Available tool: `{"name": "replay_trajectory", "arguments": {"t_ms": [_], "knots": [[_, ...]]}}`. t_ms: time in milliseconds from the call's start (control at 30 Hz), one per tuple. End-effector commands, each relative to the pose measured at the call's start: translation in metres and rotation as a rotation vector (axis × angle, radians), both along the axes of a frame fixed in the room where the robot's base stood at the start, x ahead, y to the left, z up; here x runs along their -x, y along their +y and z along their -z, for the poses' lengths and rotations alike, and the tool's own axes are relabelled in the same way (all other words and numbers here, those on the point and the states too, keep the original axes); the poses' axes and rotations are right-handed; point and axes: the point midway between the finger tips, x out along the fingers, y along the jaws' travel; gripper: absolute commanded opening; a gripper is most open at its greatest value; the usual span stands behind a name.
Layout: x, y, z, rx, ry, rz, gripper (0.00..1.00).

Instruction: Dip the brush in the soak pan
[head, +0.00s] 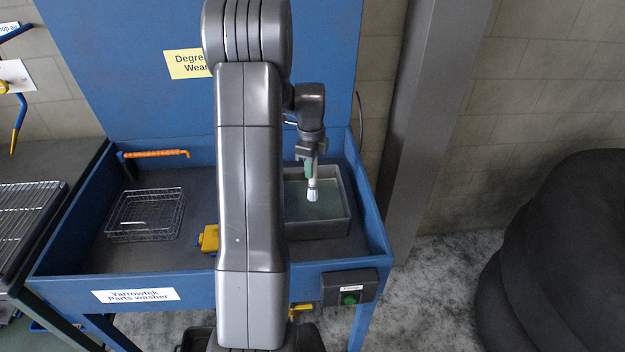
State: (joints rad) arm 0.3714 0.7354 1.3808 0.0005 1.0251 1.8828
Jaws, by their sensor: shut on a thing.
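My gripper (310,158) is shut on the brush, with the fingers around its green handle (309,170). The brush (313,191) hangs bristles down, with a pale ferrule and white bristles. It shows over the soak pan (346,226), a grey rectangular pan with greenish liquid in it. The bristle end appears over the liquid; I cannot tell whether it touches the surface. The pan's left side is hidden behind my arm.
The pan stands in the blue parts washer (60,282). A wire basket (145,216) lies at left, below an orange hose (160,154). A yellow object (208,238) is partly behind my arm. A control box with a green button (349,299) is on the front. A grey post (425,130) rises at right.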

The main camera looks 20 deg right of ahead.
Motion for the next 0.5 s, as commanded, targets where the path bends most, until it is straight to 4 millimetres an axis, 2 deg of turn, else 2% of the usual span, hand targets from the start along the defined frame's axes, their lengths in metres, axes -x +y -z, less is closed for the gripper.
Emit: {"name": "replay_trajectory", "arguments": {"t_ms": [33,500], "knots": [[0.000,0.000,-0.008,0.001,-0.001,0.000,0.00],[0.000,0.000,-0.046,0.000,0.000,0.000,0.00]]}}
